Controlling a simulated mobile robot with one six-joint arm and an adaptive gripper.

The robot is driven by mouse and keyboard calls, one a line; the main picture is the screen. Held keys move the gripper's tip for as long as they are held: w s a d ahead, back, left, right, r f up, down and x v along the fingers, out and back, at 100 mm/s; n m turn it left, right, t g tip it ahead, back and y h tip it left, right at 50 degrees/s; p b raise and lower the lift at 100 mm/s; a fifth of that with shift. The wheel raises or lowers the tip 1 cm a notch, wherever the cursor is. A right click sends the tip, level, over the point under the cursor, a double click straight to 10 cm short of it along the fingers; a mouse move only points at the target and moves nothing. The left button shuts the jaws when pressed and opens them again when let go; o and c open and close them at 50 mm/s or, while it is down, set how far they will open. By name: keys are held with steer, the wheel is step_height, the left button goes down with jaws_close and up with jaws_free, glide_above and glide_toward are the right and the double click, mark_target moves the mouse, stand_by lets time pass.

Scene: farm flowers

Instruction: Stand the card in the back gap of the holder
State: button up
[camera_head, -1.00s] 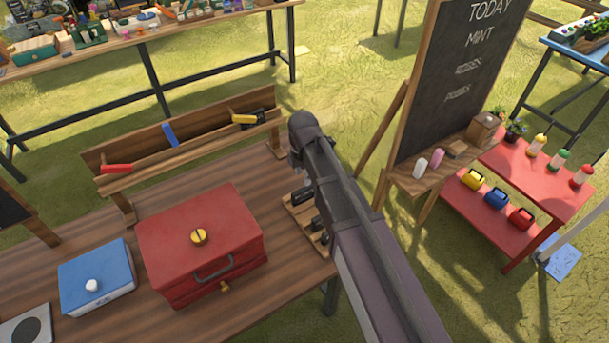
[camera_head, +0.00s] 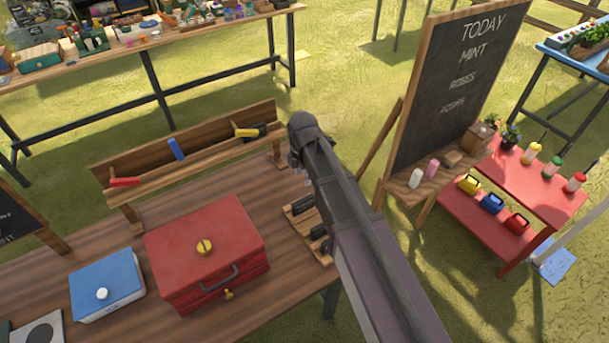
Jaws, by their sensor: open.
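A small wooden rack (camera_head: 301,231) with dark parts in it lies at the right end of the brown table. It may be the holder; my arm covers its right side, and its gaps are not clear. My gripper (camera_head: 297,166) is at the far end of my arm, just beyond the rack in the picture. Only a bit of it shows and its fingertips are mostly hidden; it is open. I cannot make out the card; it may be hidden behind my arm.
A red box (camera_head: 207,250) with a yellow knob and a blue box (camera_head: 107,286) stand left of the rack. A raised wooden shelf (camera_head: 200,150) with red, blue and yellow tools runs along the table's back. A chalkboard (camera_head: 445,85) stands to the right.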

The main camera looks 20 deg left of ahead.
stand_by(0.7)
steer(key=s+d+m, duration=0.2)
steer(key=d+m, duration=1.2)
steer(key=d, duration=0.4)
steer(key=s+d+m, duration=0.3)
steer(key=d+m, duration=1.1)
steer(key=d, duration=0.5)
steer(key=shift+s, duration=0.35)
